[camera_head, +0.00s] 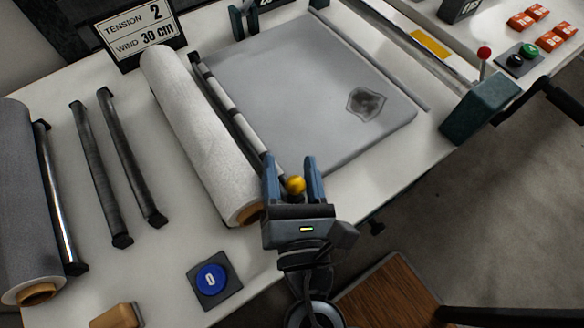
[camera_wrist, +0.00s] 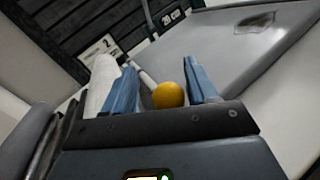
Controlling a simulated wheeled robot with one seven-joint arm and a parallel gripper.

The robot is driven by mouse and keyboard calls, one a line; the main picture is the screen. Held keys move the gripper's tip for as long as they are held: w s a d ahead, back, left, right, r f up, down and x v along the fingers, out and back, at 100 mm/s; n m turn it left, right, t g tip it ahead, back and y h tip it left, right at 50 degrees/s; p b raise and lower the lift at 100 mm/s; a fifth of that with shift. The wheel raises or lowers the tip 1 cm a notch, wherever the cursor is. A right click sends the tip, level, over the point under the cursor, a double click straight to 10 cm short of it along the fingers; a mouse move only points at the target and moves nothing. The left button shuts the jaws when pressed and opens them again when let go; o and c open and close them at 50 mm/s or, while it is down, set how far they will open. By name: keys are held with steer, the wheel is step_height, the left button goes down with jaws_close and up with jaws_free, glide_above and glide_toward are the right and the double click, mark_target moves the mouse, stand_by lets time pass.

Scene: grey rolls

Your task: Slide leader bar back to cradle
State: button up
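The leader bar (camera_head: 228,100) is a thin bar with black and light bands, lying along the left edge of the grey sheet, beside the white roll (camera_head: 200,135). A yellow ball knob (camera_head: 295,185) is at its near end; it also shows in the wrist view (camera_wrist: 168,95). My gripper (camera_head: 291,162) is open, with its blue fingers on either side of the knob. In the wrist view a gap shows left of the knob, while the right finger looks close to it; contact cannot be told. I cannot tell which part is the cradle.
The grey sheet (camera_head: 310,75) has a dark patch (camera_head: 367,103). Two dark bars (camera_head: 103,175) and a grey roll (camera_head: 30,200) lie left. A teal block (camera_head: 482,108) with a red-knobbed lever stands right. A tension sign (camera_head: 138,32) stands behind.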

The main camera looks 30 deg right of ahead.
steer(key=shift+s+f, duration=0.15)
steer(key=shift+f, duration=0.3)
steer(key=shift+d, duration=0.15)
